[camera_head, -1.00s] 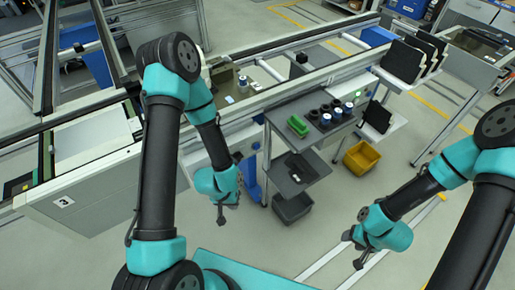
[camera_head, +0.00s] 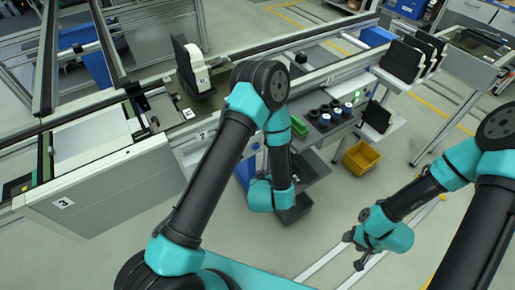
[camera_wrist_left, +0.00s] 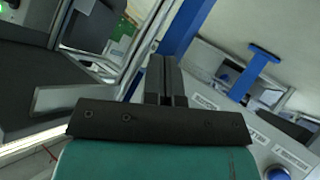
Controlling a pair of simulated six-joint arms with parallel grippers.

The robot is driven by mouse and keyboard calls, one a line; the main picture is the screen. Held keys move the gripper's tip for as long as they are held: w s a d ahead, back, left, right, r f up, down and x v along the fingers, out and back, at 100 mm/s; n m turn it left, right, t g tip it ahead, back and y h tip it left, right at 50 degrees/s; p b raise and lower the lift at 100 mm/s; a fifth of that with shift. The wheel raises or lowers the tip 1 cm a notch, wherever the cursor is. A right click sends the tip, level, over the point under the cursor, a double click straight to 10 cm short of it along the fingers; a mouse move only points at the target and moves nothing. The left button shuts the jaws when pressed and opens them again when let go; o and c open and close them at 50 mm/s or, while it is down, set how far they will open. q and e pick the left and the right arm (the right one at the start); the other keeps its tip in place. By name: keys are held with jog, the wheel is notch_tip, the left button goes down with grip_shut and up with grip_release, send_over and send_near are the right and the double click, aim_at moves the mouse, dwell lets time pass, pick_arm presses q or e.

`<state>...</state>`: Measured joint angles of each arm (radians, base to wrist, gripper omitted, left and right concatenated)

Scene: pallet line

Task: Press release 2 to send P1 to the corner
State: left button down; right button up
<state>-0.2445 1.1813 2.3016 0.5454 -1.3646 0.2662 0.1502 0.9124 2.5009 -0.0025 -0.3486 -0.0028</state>
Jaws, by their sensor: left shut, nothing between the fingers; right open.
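My left gripper (camera_wrist_left: 162,82) shows in the left wrist view with its fingers together and nothing between them. It is above a light panel with white labels (camera_wrist_left: 208,103); a round blue button (camera_wrist_left: 278,172) sits at the bottom right, apart from the fingers. I cannot read which release it is. A carrier with a black upright plate and a white part (camera_head: 199,70) stands on the line at the upper left; I cannot read a P1 mark. My right gripper (camera_head: 354,250) is open and empty over the floor.
A grey stand with a green bin (camera_head: 299,126) and several dark cups is partly behind my left arm. A yellow bin (camera_head: 361,157) is on the floor. Black plates (camera_head: 402,60) stand at the right of the line. A blue T-shaped part (camera_wrist_left: 262,62) rises from the panel.

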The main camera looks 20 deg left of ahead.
aim_at(256, 147)
pick_arm(q)
jog(key=shift+w+d+r+n+t+y, duration=0.1)
jog(key=shift+d+r+n+t+y, duration=0.2)
jog(key=shift+d+r+t+y, duration=0.5)
jog(key=shift+w+d+r+n+t+y, duration=0.1)
jog(key=shift+d+r+n+t+y, duration=0.25)
jog(key=shift+d+r+t, duration=0.75)
jog(key=shift+w+a, duration=0.1)
jog(key=shift+a, duration=0.15)
jog(key=w+a, duration=0.5)
jog(key=a, duration=0.1)
jog(key=shift+w+a, duration=0.15)
jog(key=shift+a, duration=0.2)
dwell(0.8)
jog(key=shift+w+a, duration=0.25)
jog(key=shift+a, duration=0.05)
jog(key=shift+w+a, duration=0.3)
jog(key=shift+a, duration=0.05)
dwell(1.2)
jog(key=shift+s+d, duration=0.55)
jog(key=shift+d, duration=0.1)
